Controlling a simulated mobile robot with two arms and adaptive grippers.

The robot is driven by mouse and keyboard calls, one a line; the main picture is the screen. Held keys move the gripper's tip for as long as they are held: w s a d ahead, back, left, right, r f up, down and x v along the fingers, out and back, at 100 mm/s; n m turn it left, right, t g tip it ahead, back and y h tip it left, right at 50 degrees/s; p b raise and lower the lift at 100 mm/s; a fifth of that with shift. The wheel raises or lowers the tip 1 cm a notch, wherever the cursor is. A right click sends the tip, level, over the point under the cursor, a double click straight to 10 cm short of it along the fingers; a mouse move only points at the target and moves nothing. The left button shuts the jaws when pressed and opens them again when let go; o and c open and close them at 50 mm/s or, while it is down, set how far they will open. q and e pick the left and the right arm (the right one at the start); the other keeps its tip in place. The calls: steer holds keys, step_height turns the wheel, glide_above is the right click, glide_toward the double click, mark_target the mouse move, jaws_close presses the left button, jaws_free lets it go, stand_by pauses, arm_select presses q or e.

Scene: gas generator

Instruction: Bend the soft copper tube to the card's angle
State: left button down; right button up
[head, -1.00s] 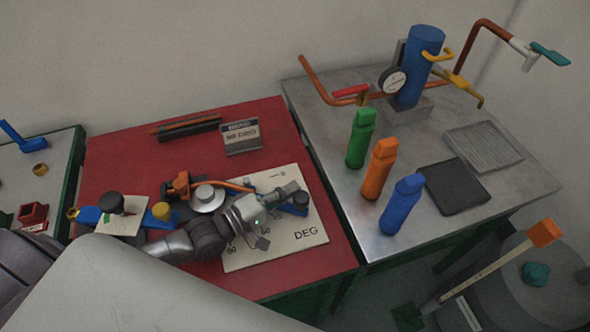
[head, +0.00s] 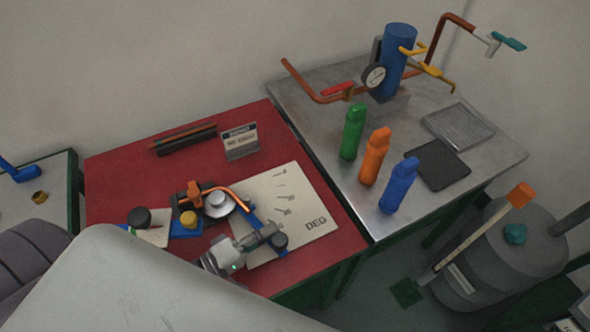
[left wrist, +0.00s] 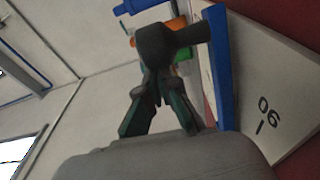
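The copper tube (head: 232,192) lies in the bender, curving around the silver round former (head: 217,202) and turning down to the right. The bender's blue handle (head: 262,228) reaches over the white angle sheet marked DEG (head: 318,240) and ends in a dark knob (head: 281,241). My left gripper (head: 268,236) is at that knob; in the left wrist view its fingers close around the knob (left wrist: 168,42). The angle card (head: 240,142) stands upright behind; its number is too blurred to read. My right gripper is out of view.
Green (head: 352,132), orange (head: 375,157) and blue (head: 398,186) bottles stand on the metal table (head: 350,205) to the right, near a blue cylinder with a gauge (head: 374,77). A dark rack holding tubes (head: 185,140) lies at the red table's back.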

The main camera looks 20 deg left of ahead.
arm_select(q)
steer(key=shift+p+v, duration=0.35)
steer(key=shift+v, duration=1.15)
steer(key=shift+s, duration=0.2)
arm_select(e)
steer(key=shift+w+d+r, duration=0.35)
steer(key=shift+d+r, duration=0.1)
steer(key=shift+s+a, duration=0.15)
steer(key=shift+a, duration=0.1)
